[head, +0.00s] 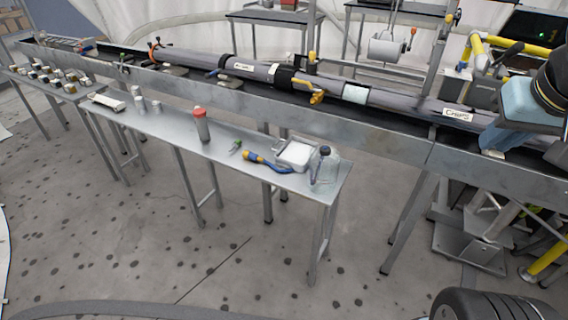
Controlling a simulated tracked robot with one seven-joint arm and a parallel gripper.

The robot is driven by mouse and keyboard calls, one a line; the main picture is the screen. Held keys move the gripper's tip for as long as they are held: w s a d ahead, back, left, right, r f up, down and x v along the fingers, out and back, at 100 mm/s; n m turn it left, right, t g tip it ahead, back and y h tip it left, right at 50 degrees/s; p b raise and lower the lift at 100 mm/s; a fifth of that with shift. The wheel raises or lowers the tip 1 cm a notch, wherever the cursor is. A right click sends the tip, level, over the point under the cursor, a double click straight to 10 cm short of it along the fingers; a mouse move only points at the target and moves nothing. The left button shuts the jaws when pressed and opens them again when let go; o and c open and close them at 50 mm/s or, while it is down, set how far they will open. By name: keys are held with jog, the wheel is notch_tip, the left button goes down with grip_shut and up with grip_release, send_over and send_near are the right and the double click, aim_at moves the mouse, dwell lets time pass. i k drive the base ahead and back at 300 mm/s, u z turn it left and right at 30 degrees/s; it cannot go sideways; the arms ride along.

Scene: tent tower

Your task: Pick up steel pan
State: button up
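A shallow square steel pan (278,160) with a pale, white-looking inside sits near the right end of the narrow metal table. A clear bottle with a dark cap (326,167) stands just to its right, overlapping its edge in the picture. A blue and yellow hand tool (266,163) lies along its front left side; I cannot tell whether they touch. No gripper fingers can be made out in the head view.
The narrow table (165,127) also holds a red-capped grey cylinder (201,125), a small green item (236,146) and several pale cylinders. A long metal trough (392,138) with grey pipes runs behind it. The speckled floor in front is open.

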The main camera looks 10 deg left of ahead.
aim_at(296, 153)
jog(key=u, duration=0.05)
jog(key=k, duration=0.4)
jog(key=u, duration=0.2)
jog(key=i, duration=1.5)
jog(key=z, duration=0.05)
